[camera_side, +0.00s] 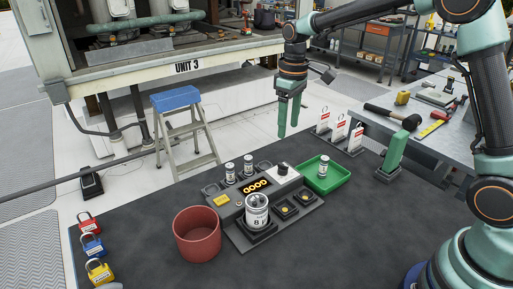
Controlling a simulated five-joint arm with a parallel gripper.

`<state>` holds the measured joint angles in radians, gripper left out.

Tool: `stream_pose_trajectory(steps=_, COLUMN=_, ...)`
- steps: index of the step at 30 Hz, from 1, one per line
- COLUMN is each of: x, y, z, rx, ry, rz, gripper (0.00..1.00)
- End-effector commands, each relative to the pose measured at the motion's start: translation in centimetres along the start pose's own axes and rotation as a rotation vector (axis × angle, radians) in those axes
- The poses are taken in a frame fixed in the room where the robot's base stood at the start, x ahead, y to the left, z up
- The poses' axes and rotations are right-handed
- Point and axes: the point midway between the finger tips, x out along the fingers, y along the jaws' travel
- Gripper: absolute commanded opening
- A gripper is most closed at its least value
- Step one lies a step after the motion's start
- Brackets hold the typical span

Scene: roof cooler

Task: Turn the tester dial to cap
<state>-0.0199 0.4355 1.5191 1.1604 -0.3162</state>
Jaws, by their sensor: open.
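The tester (233,229) is a grey panel on the dark bench, with a lit display reading GOOD (257,186). The tester dial (283,169) is a small black knob on a white plate at the panel's upper right. Its pointer is too small to read. A white can-shaped part marked B (257,212) stands upright on the tester's front pad. My gripper (288,117) hangs fingers down above and behind the tester, apart from the dial. It is open, with nothing visible between its green fingers.
A red bin (197,238) stands left of the tester and a green tray (338,174) with a small can to its right. Small cans (230,172) stand behind the display. Red-tagged stands (339,133) are at back right. Coloured padlocks (92,244) lie at left. The bench front is clear.

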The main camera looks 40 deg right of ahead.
Motion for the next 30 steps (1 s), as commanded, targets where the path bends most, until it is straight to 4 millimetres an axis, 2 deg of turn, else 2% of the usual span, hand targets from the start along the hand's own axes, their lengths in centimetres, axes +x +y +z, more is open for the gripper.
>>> stream_pose_trajectory(steps=3, x=1.1, y=0.1, z=-0.6, rx=-0.016, ry=-0.022, rz=-0.007, gripper=0.67)
stream_pose_trajectory(steps=10, x=2.8, y=0.1, z=-0.7, rx=-0.02, ry=-0.029, rz=-0.01, gripper=0.67)
stream_pose_trajectory(steps=21, x=9.7, y=0.1, z=-0.4, rx=-0.019, ry=-0.03, rz=-0.01, gripper=0.67)
stream_pose_trajectory(steps=27, x=12.3, y=0.1, z=-0.4, rx=-0.019, ry=-0.029, rz=-0.01, gripper=0.67)
stream_pose_trajectory(steps=30, x=13.0, y=0.1, z=-0.4, rx=-0.019, ry=-0.026, rz=-0.009, gripper=0.67)
